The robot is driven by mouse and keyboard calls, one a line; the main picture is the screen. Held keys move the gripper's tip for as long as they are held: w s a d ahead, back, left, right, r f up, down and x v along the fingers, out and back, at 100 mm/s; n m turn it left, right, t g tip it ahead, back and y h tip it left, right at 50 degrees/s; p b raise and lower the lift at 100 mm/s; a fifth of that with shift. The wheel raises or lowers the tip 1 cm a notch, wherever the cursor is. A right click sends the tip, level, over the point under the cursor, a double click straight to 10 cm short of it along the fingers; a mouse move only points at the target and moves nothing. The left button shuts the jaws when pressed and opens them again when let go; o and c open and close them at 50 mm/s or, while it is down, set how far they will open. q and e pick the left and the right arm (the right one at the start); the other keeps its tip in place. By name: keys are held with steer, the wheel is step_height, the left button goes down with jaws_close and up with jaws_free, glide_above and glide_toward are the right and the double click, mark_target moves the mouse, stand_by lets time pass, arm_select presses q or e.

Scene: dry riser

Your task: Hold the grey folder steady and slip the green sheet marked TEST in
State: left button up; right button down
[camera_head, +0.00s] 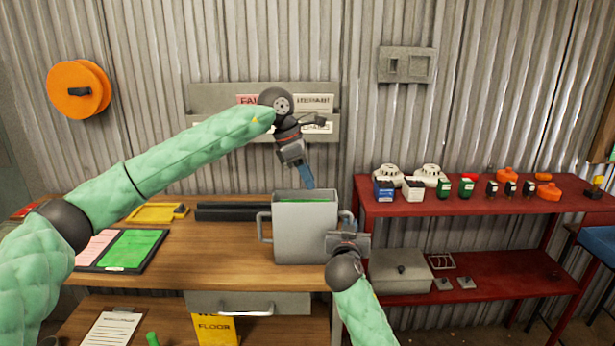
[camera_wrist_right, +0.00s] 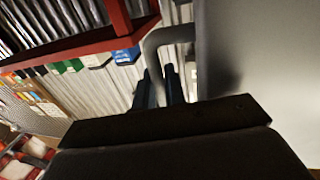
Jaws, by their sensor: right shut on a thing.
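The grey folder (camera_head: 305,235), a box-like holder with a handle on each side, stands upright at the right end of the wooden table. My right gripper (camera_head: 347,222) is shut on its right handle (camera_wrist_right: 165,40); the blue fingers (camera_wrist_right: 160,88) straddle the handle in the right wrist view. Green (camera_head: 306,200) shows inside the folder's open top; no marking is readable on it. My left gripper (camera_head: 308,180) points down just above the folder's back rim. Its fingers look close together, but I cannot tell whether they are shut. Another green sheet (camera_head: 132,249) lies at the left of the table.
The green sheet lies beside a pink one on a black board (camera_head: 84,264). A yellow tray (camera_head: 155,213) and a black bar (camera_head: 235,212) lie behind. A red shelf (camera_head: 440,207) with small boxes stands close on the right. A wall rack (camera_head: 215,100) holds labelled sheets.

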arm_select(q)
steer(key=v, duration=1.2)
arm_select(e)
steer(key=c, duration=1.4)
jaws_free()
